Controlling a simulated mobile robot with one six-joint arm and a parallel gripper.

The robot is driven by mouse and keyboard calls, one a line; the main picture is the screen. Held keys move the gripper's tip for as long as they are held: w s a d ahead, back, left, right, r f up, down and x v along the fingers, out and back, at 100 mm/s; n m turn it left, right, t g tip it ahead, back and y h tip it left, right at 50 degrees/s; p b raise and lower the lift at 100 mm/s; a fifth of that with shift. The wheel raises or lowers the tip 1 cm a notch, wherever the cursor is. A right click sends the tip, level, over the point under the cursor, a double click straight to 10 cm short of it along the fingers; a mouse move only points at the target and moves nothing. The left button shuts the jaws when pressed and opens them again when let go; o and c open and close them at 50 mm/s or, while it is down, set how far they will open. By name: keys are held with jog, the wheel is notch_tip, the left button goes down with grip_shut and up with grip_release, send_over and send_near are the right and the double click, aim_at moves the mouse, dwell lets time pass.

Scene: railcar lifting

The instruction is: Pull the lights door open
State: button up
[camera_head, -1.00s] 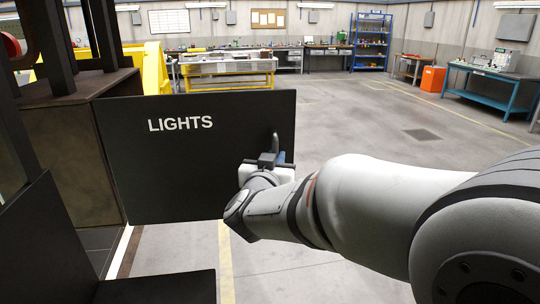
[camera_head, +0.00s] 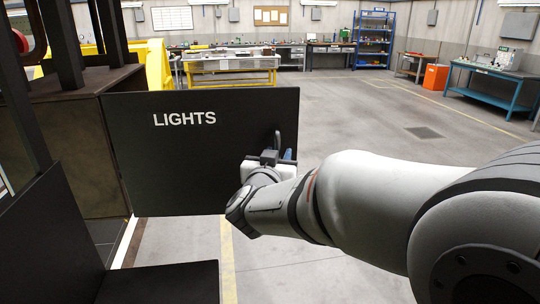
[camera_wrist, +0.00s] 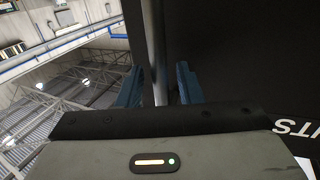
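The lights door (camera_head: 200,175) is a flat black panel with white "LIGHTS" lettering. It stands out from the side of a dark box at the left, its lettered face toward the head camera. A dark upright handle (camera_head: 277,141) is near its right edge. My gripper (camera_head: 281,157) is at the handle. In the wrist view, the blue fingers stand apart on either side of the grey handle bar (camera_wrist: 159,60), with a visible gap at each side. The dark door face fills the right of that view. Finger contact with the bar does not show.
The dark box (camera_head: 72,150) and black uprights fill the left. A black ledge (camera_head: 165,283) lies at the bottom left. The grey floor right of the door is open. A yellow-framed bench (camera_head: 232,84), blue shelf and teal table (camera_head: 490,92) stand farther back.

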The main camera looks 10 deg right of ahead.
jog(key=shift+s, duration=0.1)
jog(key=v, duration=0.7)
jog(key=shift+s+b, duration=0.35)
jog(key=shift+a+f, duration=0.1)
jog(key=shift+a, duration=0.05)
